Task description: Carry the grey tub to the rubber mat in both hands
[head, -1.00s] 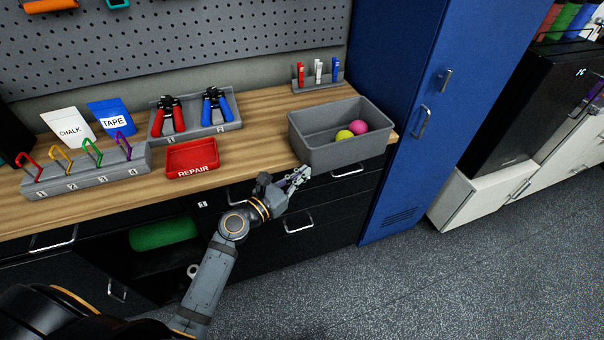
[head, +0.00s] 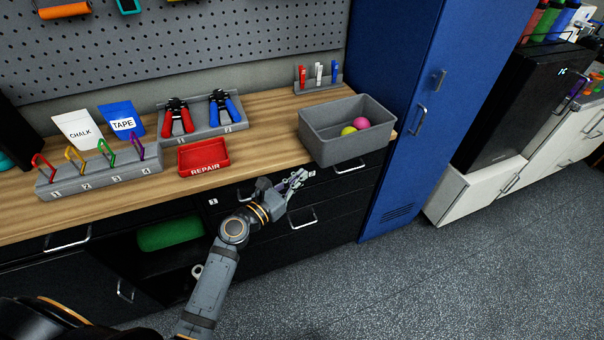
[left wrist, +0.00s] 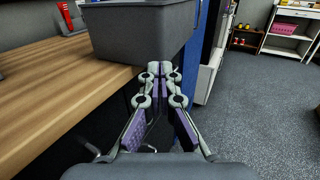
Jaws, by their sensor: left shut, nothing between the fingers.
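The grey tub (head: 340,152) stands on the right end of the wooden workbench, with a yellow-green ball (head: 348,131) and a pink ball (head: 361,123) inside. In the left wrist view the tub (left wrist: 140,32) fills the top middle. My left gripper (head: 302,176) is in front of the bench edge, below and left of the tub's near side. Its fingers are shut and empty, and in the left wrist view the fingertips (left wrist: 160,68) come together just in front of the tub. I cannot tell if they touch it. My right gripper and the rubber mat are not in view.
A red REPAIR tray (head: 204,157), a numbered hook rack (head: 100,174) and a holder with two pliers (head: 212,125) stand left of the tub. A blue locker (head: 405,100) rises close to its right. The grey floor (head: 420,270) at right is clear.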

